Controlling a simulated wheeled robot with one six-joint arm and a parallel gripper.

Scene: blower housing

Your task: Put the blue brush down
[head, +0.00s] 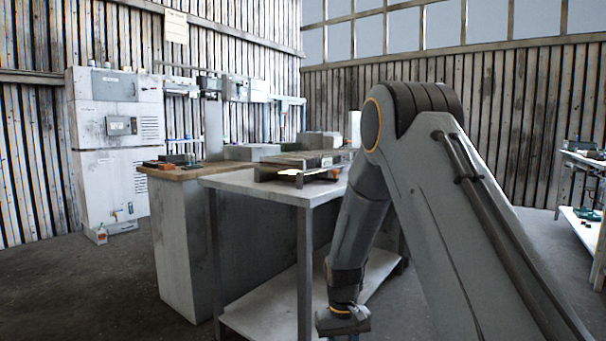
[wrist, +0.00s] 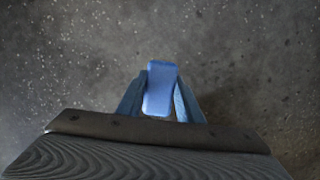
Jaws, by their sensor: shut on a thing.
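The blue brush (wrist: 160,88) shows in the wrist view as a light blue block between the two blue fingers of my gripper (wrist: 161,100). My gripper is shut on it. Behind and around the brush the wrist view shows only grey speckled floor, with no bench top under it. In the head view my arm reaches down beside the front of the white bench, and the wrist end (head: 343,320) is at the bottom edge. The fingers and the brush are out of the head view.
The white bench (head: 270,184) has a lower shelf (head: 275,308) and carries a metal fixture (head: 300,163). A wooden-topped counter (head: 185,173) adjoins it on the left. A grey cabinet (head: 115,150) stands at the back left. Another bench (head: 588,160) is at the right edge. Floor on the left is clear.

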